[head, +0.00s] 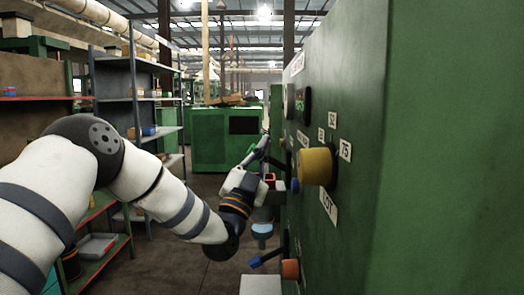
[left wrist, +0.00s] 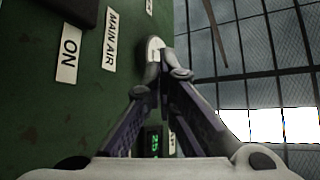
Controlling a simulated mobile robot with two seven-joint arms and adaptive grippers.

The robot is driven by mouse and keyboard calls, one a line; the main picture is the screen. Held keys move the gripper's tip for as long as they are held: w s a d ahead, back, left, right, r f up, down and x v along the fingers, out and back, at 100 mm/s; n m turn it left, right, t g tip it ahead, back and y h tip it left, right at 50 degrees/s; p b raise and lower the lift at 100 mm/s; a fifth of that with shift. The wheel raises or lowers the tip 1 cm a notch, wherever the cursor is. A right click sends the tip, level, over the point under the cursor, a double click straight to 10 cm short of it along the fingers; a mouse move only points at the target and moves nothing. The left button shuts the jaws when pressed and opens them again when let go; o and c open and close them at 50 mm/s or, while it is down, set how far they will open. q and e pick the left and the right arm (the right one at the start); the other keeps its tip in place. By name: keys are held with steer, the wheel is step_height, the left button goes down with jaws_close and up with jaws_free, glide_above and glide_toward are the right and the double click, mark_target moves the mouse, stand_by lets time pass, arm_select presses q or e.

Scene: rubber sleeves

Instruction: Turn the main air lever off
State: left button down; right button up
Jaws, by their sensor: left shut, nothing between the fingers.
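The green machine panel (head: 345,230) stands on the right in the head view. The left wrist view shows its MAIN AIR label (left wrist: 110,38) and ON label (left wrist: 68,54). A dark part (left wrist: 75,8) beside these labels is cut off at the top edge; I cannot tell whether it is the main air lever. My left gripper (head: 262,145) is beside the panel's far part; its closed fingertips also show in the left wrist view (left wrist: 160,70). It is shut and empty, with the labels to the left of its fingers. My right gripper is not in view.
Metal shelves (head: 115,88) stand on the left. A green cabinet (head: 208,140) stands behind. Bare floor (head: 185,265) lies below my left arm.

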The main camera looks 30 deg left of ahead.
mark_target(269, 160)
arm_select(q)
steer(key=w, duration=0.1)
steer(key=w+a, duration=0.1)
steer(key=w+a+f, duration=0.1)
steer(key=w, duration=0.1)
steer(key=shift+a+b, duration=0.15)
steer(key=shift+b, duration=0.2)
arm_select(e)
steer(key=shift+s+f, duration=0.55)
arm_select(q)
steer(key=shift+s, duration=0.1)
